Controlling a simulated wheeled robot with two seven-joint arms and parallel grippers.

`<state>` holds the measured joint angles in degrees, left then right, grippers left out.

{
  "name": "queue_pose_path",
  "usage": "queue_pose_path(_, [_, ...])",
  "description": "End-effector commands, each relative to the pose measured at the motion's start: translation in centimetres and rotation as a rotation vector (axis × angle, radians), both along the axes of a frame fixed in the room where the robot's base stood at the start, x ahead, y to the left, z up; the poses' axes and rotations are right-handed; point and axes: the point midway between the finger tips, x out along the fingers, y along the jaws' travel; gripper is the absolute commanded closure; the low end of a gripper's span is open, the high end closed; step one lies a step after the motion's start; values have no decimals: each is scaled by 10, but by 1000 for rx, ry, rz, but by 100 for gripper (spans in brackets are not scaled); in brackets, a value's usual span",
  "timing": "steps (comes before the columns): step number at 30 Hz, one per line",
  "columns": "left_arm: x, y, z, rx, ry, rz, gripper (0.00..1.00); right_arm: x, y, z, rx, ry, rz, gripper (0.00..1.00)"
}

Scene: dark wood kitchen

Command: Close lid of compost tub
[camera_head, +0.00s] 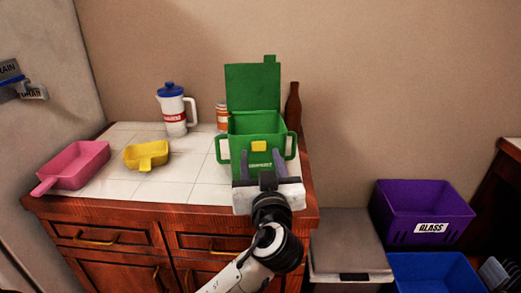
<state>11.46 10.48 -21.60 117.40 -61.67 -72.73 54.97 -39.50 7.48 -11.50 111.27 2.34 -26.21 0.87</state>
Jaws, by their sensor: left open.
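The green compost tub (240,151) stands on the tiled counter near its right end. It has a yellow latch and side handles. Its green lid (252,87) stands upright at the back of the tub, so the tub is open. My left gripper (265,157) is directly in front of the tub, with its two grey fingers apart and pointing at the tub's front wall. The fingers overlap the lower front in the picture; I cannot tell if they touch it. My right gripper is not in view.
On the counter (200,178) are a pink scoop (73,166), a yellow scoop (146,155), a white and blue pitcher (174,109), a can (222,117) and a brown bottle (293,107). To the right stand a grey bin (345,240), a purple bin (422,207) and a blue bin (435,272).

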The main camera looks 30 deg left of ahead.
Motion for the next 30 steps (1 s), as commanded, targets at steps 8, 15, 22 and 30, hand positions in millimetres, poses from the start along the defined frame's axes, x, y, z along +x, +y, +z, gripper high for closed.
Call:
queue_pose_path(8, [20, 17, 0, 2, 1, -1, 53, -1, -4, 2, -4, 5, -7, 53])
queue_pose_path(15, [21, 18, -1, 0, 1, -1, 53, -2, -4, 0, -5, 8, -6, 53])
queue_pose_path(22, [21, 18, -1, 0, 1, -1, 85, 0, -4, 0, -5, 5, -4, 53])
queue_pose_path(30, [21, 18, -2, -1, 2, -1, 100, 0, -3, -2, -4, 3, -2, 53])
